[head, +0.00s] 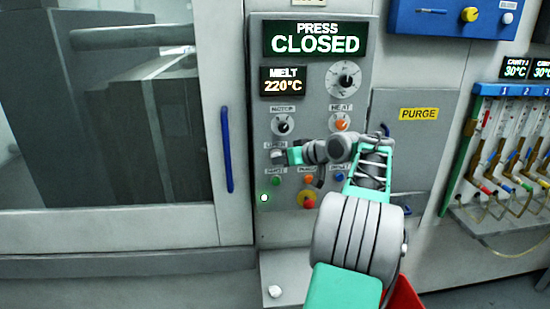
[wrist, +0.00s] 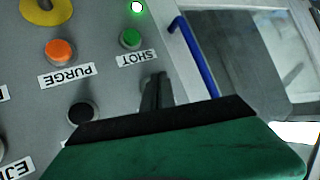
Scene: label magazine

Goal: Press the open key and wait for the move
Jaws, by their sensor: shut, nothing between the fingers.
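The open key (head: 277,156) is a small pale key under the "OPEN" label on the left of the grey control panel (head: 258,95). My gripper (head: 288,156) is shut and empty, its tips at or very near the key; contact cannot be told. In the wrist view the dark fingertips (wrist: 157,90) are together beyond the "SHOT" label, and the key is hidden behind them. The press display (head: 315,40) reads "PRESS CLOSED".
Below the key are a green shot button (wrist: 130,39), an orange purge button (wrist: 60,50) and a red emergency knob (head: 309,200). A black button (wrist: 82,112) sits close to my gripper. A blue door handle (head: 227,150) is left of the panel. A green lamp (head: 264,197) is lit.

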